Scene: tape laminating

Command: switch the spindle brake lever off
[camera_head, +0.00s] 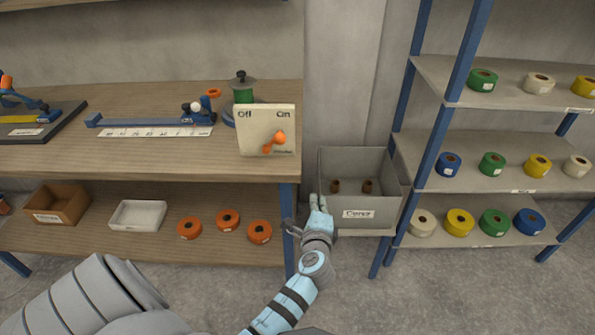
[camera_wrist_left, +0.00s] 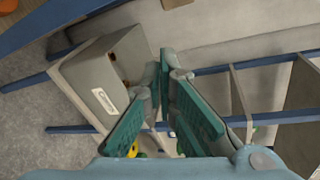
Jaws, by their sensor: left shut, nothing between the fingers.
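The spindle brake panel (camera_head: 254,120) is a cream plate at the right end of the workbench, marked Off at upper left and On at upper right. Its orange lever (camera_head: 275,142) tilts up and to the right, toward On. The spindle with a green roll (camera_head: 243,94) stands behind the panel. My left gripper (camera_head: 319,203) is below and to the right of the panel, in front of the grey bin, apart from the lever. It is shut and empty; its teal finger pads show in the left wrist view (camera_wrist_left: 171,75). My right gripper is not in view.
The grey bin (camera_head: 370,222) with two brown cores stands right of the bench and also shows in the left wrist view (camera_wrist_left: 80,85). The workbench edge (camera_head: 150,170) and blue leg are close left of my gripper. A shelf (camera_head: 500,182) with colored rolls stands right.

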